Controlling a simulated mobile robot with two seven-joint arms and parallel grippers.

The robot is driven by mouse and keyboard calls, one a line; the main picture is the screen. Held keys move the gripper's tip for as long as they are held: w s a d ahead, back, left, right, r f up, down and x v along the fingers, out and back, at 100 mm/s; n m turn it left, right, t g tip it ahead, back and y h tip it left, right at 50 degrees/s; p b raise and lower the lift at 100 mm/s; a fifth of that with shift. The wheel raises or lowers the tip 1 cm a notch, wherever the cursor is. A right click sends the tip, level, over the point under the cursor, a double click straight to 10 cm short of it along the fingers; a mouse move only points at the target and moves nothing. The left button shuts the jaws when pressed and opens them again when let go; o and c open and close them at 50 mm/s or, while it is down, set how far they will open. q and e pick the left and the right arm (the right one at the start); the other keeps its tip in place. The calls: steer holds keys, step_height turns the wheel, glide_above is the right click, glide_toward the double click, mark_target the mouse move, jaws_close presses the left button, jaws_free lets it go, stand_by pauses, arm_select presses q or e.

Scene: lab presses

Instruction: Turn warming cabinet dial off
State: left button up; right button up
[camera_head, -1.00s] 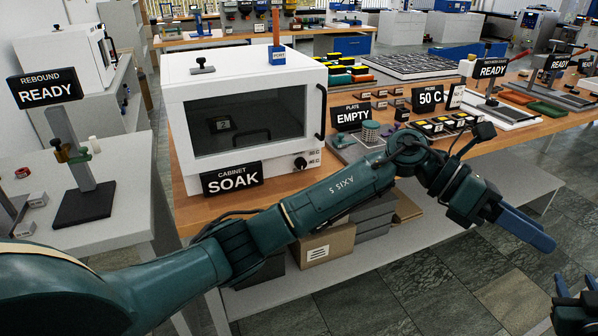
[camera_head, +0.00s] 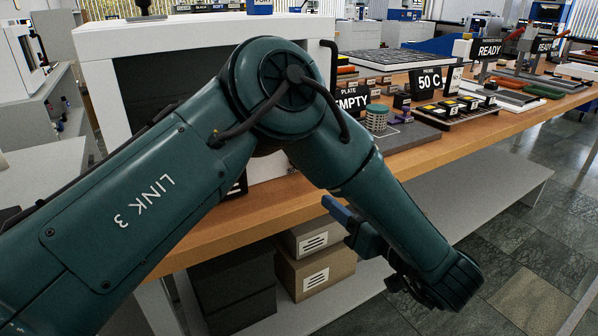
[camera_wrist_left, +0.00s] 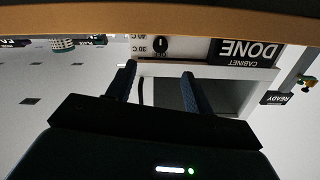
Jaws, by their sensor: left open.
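The white warming cabinet (camera_head: 92,50) stands on the wooden bench in the head view, its front largely hidden by my left arm. The dial is hidden there. In the left wrist view, which is upside down, the black dial (camera_wrist_left: 160,46) shows on the cabinet front beside small temperature labels. The cabinet sign (camera_wrist_left: 248,52) reads DONE. My left gripper (camera_wrist_left: 160,82) is open and empty, with the dial beyond the gap between its blue fingers, apart from them. In the head view the left gripper (camera_head: 335,208) is in front of the bench, below its top edge.
The bench edge (camera_head: 430,162) runs close by my left gripper. A PLATE EMPTY sign (camera_head: 352,98) and a 50 C sign (camera_head: 428,81) stand right of the cabinet. Cardboard boxes (camera_head: 318,272) sit on the shelf below. The floor at right is clear.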

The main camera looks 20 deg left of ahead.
mark_target(306, 184)
arm_select(q)
steer(key=x, duration=1.2)
steer(key=shift+a+r+b, duration=0.2)
steer(key=shift+r+b, duration=0.2)
steer(key=shift+w+a+r, duration=0.1)
steer(key=shift+w+a, duration=0.3)
steer(key=shift+a, duration=0.05)
steer(key=shift+c, duration=0.2)
steer(key=c, duration=0.9)
